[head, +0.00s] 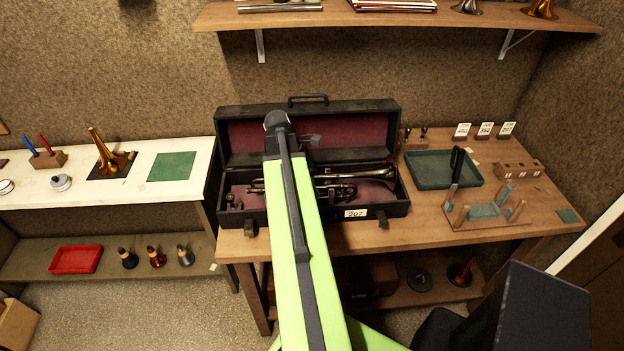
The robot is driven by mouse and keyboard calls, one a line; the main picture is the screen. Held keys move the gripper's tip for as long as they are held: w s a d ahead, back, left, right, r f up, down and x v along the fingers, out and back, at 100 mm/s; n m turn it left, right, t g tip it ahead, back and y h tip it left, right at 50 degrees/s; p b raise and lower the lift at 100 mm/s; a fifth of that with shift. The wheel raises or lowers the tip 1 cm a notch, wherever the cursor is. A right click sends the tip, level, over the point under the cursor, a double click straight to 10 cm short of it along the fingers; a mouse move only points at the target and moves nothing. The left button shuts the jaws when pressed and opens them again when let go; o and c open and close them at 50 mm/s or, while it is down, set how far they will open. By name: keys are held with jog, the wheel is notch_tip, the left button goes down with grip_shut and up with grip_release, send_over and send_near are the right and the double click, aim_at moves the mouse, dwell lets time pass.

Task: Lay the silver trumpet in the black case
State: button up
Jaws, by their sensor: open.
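The black case (378,211) stands open on the wooden bench, its lid raised at the back and its lining dark red. The silver trumpet (372,173) lies inside the case, its bell toward the right end. My arm reaches from the bottom of the picture over the left-middle of the case and ends in front of the lid.
A green tray (426,183) and a wooden rack (517,169) stand right of the case. A white bench (37,191) at left holds a brass horn (104,152) and a green mat (171,166). A wall shelf (395,18) hangs above.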

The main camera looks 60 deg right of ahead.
jog(key=p+v, duration=1.6)
jog(key=v, duration=0.1)
jog(key=shift+r, duration=0.2)
jog(key=shift+w, duration=0.1)
